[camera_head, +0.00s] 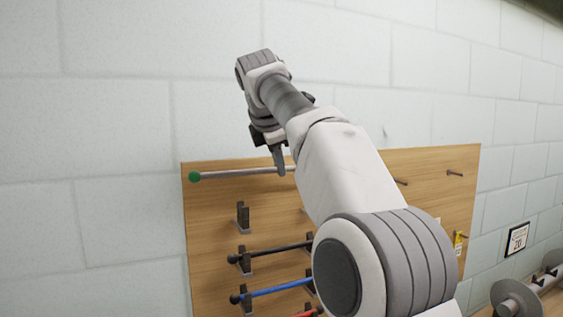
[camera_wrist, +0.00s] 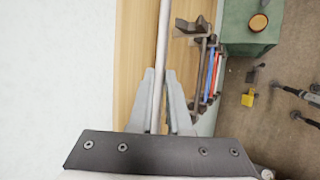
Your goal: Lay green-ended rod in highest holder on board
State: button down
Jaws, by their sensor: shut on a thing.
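My gripper (camera_head: 281,166) is shut on a grey rod (camera_head: 238,173) with a green ball end (camera_head: 194,176). The rod is held roughly level in front of the upper part of the wooden board (camera_head: 208,228). The rod also shows between my fingers in the wrist view (camera_wrist: 159,70). The highest holder on the left (camera_head: 242,217) is a dark upright bracket. It is empty and lies below the rod, apart from it. My arm hides the rod's right part and much of the board, including most of the matching right holder.
Below the empty holder, a black rod (camera_head: 275,250) and a blue rod (camera_head: 275,290) lie in lower holders, with a red rod (camera_head: 308,314) under them. Pegs (camera_head: 454,173) stick out at the board's right. A dumbbell-like object (camera_head: 520,298) is at lower right.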

jog(key=shift+f+b, duration=1.1)
jog(key=shift+f, duration=2.8)
jog(key=shift+f+b, duration=0.3)
jog(key=shift+f, duration=0.2)
jog(key=c, duration=0.8)
grip_release()
jog(key=shift+s, duration=0.1)
